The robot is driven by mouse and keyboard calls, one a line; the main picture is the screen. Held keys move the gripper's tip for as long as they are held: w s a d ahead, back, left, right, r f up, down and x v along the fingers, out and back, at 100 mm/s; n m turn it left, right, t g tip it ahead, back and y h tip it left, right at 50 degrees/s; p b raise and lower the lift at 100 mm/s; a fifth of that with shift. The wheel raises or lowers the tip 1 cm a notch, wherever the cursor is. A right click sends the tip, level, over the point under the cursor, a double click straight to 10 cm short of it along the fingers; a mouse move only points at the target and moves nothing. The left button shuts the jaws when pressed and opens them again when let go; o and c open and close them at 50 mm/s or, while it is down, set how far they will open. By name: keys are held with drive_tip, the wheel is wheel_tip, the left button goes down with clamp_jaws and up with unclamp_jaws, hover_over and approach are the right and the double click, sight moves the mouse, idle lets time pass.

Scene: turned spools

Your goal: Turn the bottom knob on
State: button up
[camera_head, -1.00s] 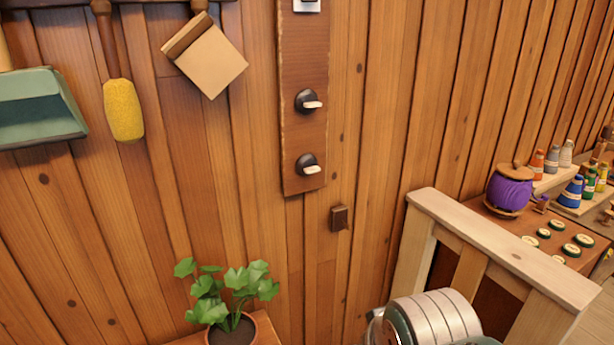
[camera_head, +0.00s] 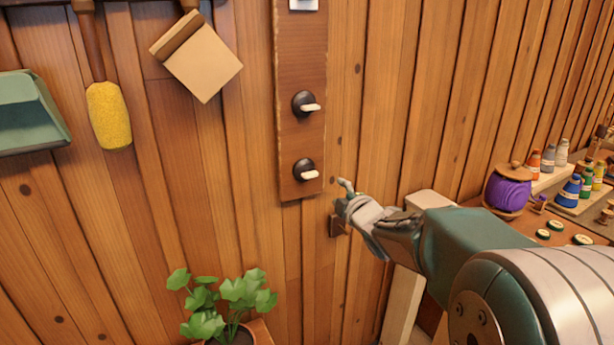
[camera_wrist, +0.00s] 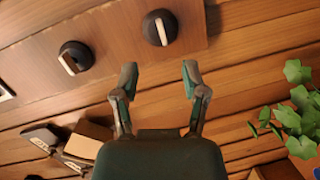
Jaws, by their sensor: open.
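The bottom knob (camera_head: 305,171) is a dark round knob with a pale lever, low on a brown vertical board (camera_head: 302,135) on the wall. A like knob (camera_head: 304,103) sits above it. In the head view the bottom knob's lever points right and slightly down. In the wrist view the bottom knob (camera_wrist: 160,28) lies ahead of the fingertips, with the other knob (camera_wrist: 75,58) to its left. My gripper (camera_wrist: 159,75) is open and empty, apart from the bottom knob. In the head view my gripper (camera_head: 348,193) is right of and slightly below the knob.
A potted plant (camera_head: 228,305) stands below the board. A dustpan (camera_head: 28,112), a yellow duster (camera_head: 108,115) and a brush (camera_head: 197,58) hang at left. A purple spool (camera_head: 508,190) and paint bottles stand at right.

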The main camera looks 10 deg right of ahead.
sight(310, 174)
drive_tip(key=w+a+n+y, duration=0.1)
drive_tip(key=w, duration=0.3)
drive_tip(key=w+a+f+n+y, duration=0.1)
drive_tip(key=w+a+n, duration=0.1)
drive_tip(key=w, duration=0.3)
drive_tip(key=w+a+n+t+y, duration=0.1)
drive_tip(key=w, duration=0.3)
drive_tip(key=shift+w+a+f, duration=0.2)
drive_tip(key=shift+w+f, duration=0.05)
drive_tip(key=shift+f, duration=0.1)
clamp_jaws()
